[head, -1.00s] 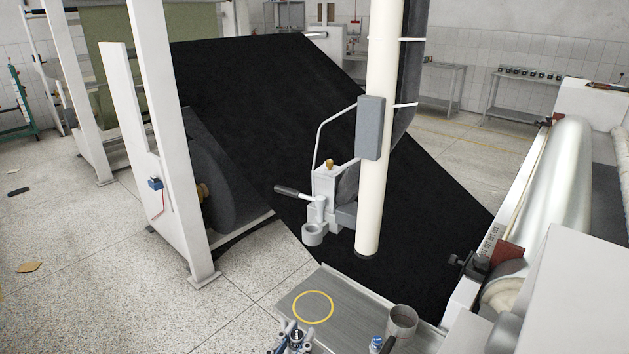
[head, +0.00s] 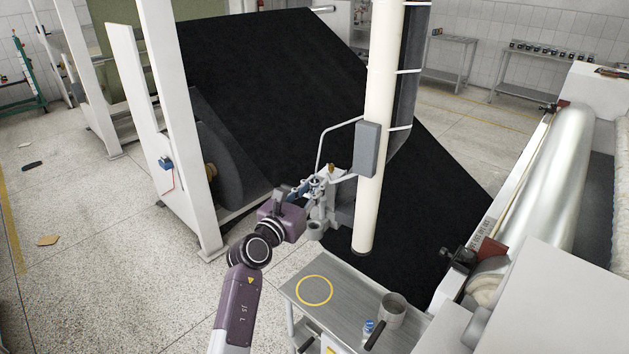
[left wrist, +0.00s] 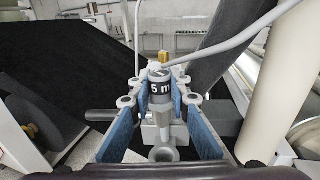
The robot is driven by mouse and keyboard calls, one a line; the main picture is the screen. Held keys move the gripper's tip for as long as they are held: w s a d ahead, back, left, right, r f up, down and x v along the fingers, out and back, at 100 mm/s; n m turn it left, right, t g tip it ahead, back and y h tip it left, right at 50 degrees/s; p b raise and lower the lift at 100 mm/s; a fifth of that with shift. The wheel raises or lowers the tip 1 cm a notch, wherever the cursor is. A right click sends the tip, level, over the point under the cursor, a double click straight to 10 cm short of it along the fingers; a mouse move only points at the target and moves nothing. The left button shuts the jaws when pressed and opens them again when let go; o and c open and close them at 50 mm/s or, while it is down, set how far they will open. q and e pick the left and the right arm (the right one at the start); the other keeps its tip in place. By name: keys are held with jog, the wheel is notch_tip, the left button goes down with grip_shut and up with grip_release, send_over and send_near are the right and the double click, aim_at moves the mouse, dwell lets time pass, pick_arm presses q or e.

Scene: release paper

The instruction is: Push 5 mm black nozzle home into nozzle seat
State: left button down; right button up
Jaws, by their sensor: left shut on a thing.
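The 5 mm black nozzle (left wrist: 160,88) is a small grey cylinder with a black band marked "5 m" in white. In the left wrist view it stands upright between the blue pads of my left gripper (left wrist: 161,97), which is shut on it. In the head view my left gripper (head: 314,186) is at the grey block beside the white post; the nozzle cannot be made out there. A grey ring (head: 316,230) juts from the block below the gripper and also shows in the left wrist view (left wrist: 165,154). I cannot tell how deep the nozzle sits in its seat. My right gripper is not in view.
A brass fitting (left wrist: 164,57) and a bent grey pipe lie just behind the nozzle. The white post (head: 378,130) stands close on the right. Below is a metal cart (head: 345,290) with a yellow circle, a grey cup (head: 392,311) and a blue-capped bottle (head: 368,327).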

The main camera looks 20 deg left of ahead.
aim_at(321, 199)
pick_arm(q)
jog(key=shift+s+r, duration=0.1)
jog(key=shift+s, duration=0.05)
jog(key=shift+f+b, duration=0.6)
jog(key=shift+f, duration=0.3)
notch_tip(321, 199, down, 3)
jog(key=shift+f+b, duration=0.15)
jog(key=shift+b, duration=1.05)
jog(key=shift+f, duration=0.4)
jog(key=shift+p, duration=0.5)
jog(key=shift+f+b, duration=0.4)
jog(key=shift+f, duration=0.05)
dwell(0.5)
jog(key=shift+f+b, duration=1.1)
jog(key=shift+f, duration=0.5)
